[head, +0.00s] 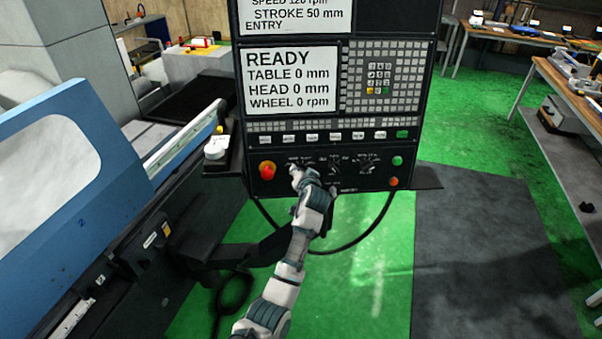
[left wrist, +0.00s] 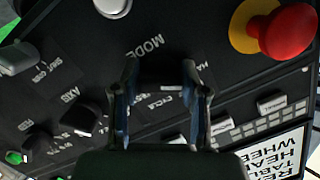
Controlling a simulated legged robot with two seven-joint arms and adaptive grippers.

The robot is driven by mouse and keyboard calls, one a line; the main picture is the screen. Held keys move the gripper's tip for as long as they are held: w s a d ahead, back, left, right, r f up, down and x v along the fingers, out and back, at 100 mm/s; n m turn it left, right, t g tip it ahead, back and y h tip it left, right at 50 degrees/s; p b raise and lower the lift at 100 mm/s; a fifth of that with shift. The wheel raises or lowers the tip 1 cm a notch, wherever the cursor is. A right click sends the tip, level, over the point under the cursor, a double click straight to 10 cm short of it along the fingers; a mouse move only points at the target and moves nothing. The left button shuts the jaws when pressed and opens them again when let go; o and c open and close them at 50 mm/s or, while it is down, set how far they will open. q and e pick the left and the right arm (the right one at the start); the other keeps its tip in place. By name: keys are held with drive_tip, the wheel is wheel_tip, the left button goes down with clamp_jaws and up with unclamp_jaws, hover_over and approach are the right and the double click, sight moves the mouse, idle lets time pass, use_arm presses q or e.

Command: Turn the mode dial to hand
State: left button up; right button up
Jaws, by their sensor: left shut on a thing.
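The control panel (head: 318,180) stands upright in front of me, with a row of dials along its lower part. My left gripper (head: 298,170) reaches up to the leftmost dial. In the left wrist view the gripper (left wrist: 160,76) has its two fingers on either side of the dark mode dial (left wrist: 170,88), shut on it. The MODE label (left wrist: 145,47) shows beside the fingers. Labels starting HA and CYCL lie close around the dial. My right gripper is in neither view.
A red emergency stop (head: 267,170) on a yellow base sits just left of my gripper. Two more dials (head: 335,165) (head: 367,163) and a green button (head: 397,161) lie to the right. The screen (head: 291,80) reads READY. The blue grinder guard (head: 70,150) fills the left side.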

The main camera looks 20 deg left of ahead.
use_arm(q)
drive_tip(key=shift+s+f+n, duration=0.1)
drive_tip(key=shift+f+n, duration=0.2)
drive_tip(key=shift+f, duration=0.15)
drive_tip(key=o, duration=1.1)
drive_tip(key=shift+d+r, duration=0.1)
drive_tip(key=shift+r, duration=0.05)
drive_tip(key=v, duration=1.1)
drive_tip(key=shift+s+d+r, duration=0.2)
drive_tip(key=shift+s, duration=0.05)
